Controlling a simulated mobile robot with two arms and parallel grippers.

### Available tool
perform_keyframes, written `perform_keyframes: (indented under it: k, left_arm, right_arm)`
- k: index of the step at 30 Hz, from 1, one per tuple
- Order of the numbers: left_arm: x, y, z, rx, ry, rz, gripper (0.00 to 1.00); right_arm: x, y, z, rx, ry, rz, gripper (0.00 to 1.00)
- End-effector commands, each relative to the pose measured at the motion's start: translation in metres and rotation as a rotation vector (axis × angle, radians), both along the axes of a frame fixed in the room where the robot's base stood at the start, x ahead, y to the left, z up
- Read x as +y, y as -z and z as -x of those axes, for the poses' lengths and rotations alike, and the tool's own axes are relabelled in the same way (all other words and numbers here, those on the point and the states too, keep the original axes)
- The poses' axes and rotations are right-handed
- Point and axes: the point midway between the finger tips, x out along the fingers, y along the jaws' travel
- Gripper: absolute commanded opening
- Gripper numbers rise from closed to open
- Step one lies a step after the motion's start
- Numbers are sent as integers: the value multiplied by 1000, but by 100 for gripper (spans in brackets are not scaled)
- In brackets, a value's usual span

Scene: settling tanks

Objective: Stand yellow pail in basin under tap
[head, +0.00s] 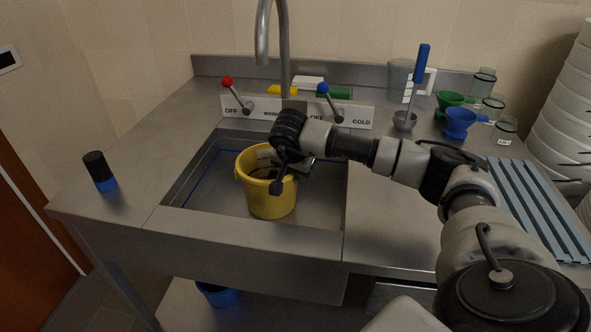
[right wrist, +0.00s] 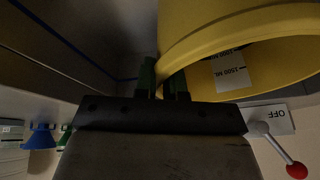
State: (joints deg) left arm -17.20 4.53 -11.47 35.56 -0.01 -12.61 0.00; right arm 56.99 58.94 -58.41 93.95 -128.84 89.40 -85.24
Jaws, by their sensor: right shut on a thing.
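The yellow pail (head: 268,194) is upright inside the steel basin (head: 215,195) in the head view. Whether its base touches the basin floor is not clear. My right gripper (head: 296,168) is at the pail's upper right. In the right wrist view its green fingers (right wrist: 165,82) are shut on the rim of the pail (right wrist: 195,35), and a measuring scale shows on the pail's inner wall. The tap (head: 272,40) rises behind the basin, its spout end above and behind the pail as seen from the head. My left gripper is not in view.
Behind the basin are a red-knobbed lever (head: 228,82) and a blue-knobbed lever (head: 324,90). A black and blue cup-like item (head: 100,171) stands on the left counter. Funnels (head: 460,122), jars and a ribbed blue rack (head: 525,208) occupy the right counter.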

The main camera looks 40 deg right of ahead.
Motion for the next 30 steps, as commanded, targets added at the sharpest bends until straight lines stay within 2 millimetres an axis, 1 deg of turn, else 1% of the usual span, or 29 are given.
perform_keyframes:
  k: [1,3,6,13,17,20,30]
  left_arm:
    - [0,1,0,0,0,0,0]
    - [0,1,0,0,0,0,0]
    - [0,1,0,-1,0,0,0]
    - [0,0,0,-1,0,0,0]
    - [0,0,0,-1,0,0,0]
    - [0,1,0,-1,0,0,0]
    - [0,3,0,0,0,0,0]
  right_arm:
    - [0,2,0,0,0,0,11]
    - [0,1,0,0,0,0,22]
    - [0,1,0,0,0,0,35]
    - [0,0,0,0,0,0,35]
    - [2,-7,1,-3,-1,0,35]
    - [6,-20,4,-6,-1,1,35]
    - [28,-86,22,-5,-2,0,35]
